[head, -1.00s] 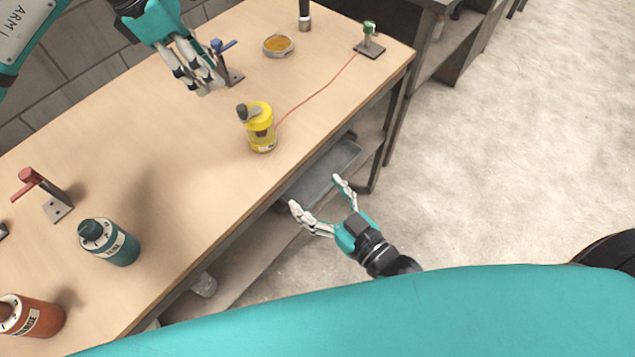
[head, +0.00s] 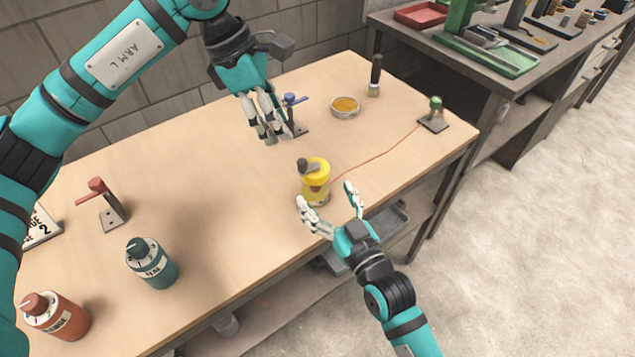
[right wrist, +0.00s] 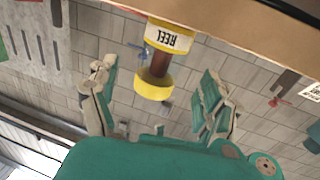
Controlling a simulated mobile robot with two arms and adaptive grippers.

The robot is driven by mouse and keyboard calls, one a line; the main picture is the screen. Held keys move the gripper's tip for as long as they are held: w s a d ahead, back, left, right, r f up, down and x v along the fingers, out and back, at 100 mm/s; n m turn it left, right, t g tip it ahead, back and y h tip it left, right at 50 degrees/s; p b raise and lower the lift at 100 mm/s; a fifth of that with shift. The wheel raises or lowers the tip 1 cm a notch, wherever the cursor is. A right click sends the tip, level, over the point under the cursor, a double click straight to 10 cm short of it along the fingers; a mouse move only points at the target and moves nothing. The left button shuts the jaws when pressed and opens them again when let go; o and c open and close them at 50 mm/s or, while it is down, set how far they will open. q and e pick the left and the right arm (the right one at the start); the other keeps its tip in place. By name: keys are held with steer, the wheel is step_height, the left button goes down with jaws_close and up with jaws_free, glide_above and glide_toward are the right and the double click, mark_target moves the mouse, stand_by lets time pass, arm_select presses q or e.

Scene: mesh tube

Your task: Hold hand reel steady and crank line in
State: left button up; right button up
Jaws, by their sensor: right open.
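The hand reel (head: 317,173) is a yellow spool with a grey crank knob on top, upright near the table's front edge. Its red line (head: 385,158) runs to a small green-topped post (head: 434,112) at the right corner. My right gripper (head: 325,194) is open just in front of the reel. In the right wrist view the reel (right wrist: 160,60), labelled REEL, appears upside down between the open fingers, with no contact visible. My left gripper (head: 268,122) points down over the table behind the reel, beside a blue-handled bracket (head: 298,116); its finger opening is unclear.
A dish of amber material (head: 345,107) and a dark-handled brush (head: 375,76) stand behind the reel. A red-handled bracket (head: 108,205), a teal canister (head: 151,263) and an orange canister (head: 55,317) stand at left. A grey tray (head: 388,222) is below the tabletop. The table's middle is clear.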

mark_target(322, 191)
steer(key=x, duration=0.4)
steer(key=shift+w+a, duration=0.25)
steer(key=shift+w, duration=0.1)
